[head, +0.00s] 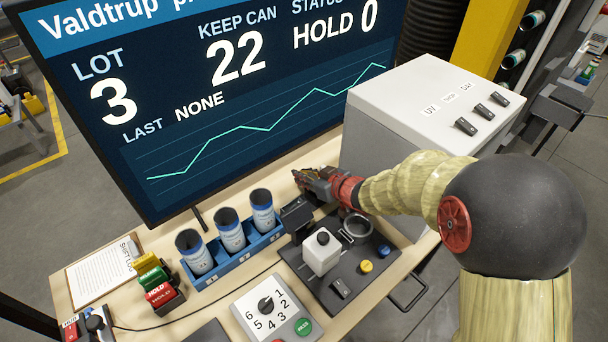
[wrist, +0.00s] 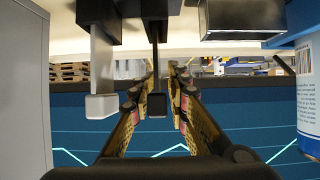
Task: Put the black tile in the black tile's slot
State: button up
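My gripper (head: 312,183) is at the back of the table, in front of the screen and left of the white cabinet. In the wrist view its two fingers (wrist: 165,72) stand apart. A dark bar with a square end (wrist: 157,105) shows in the space between them, clear of the right finger. I cannot tell what the bar is or whether it touches the left finger. A small black block (head: 340,288) lies at the front of the dark plate (head: 318,290). I cannot tell whether it is the black tile. I cannot make out the black tile's slot.
A blue rack (head: 236,262) holds cans left of the plate. A white block with a black knob (head: 322,256) stands on the plate. A white cabinet (head: 385,110) is close on the right, the screen (head: 230,75) behind. Red HOLD block (head: 160,293) sits at left.

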jog(key=shift+o, duration=1.2)
jog(key=shift+r, duration=0.2)
jog(key=shift+s+d+r, duration=0.15)
jog(key=shift+r, duration=0.05)
jog(key=p+v, duration=0.4)
jog(key=v, duration=0.7)
jog(key=shift+s, duration=0.2)
jog(key=shift+d, duration=0.1)
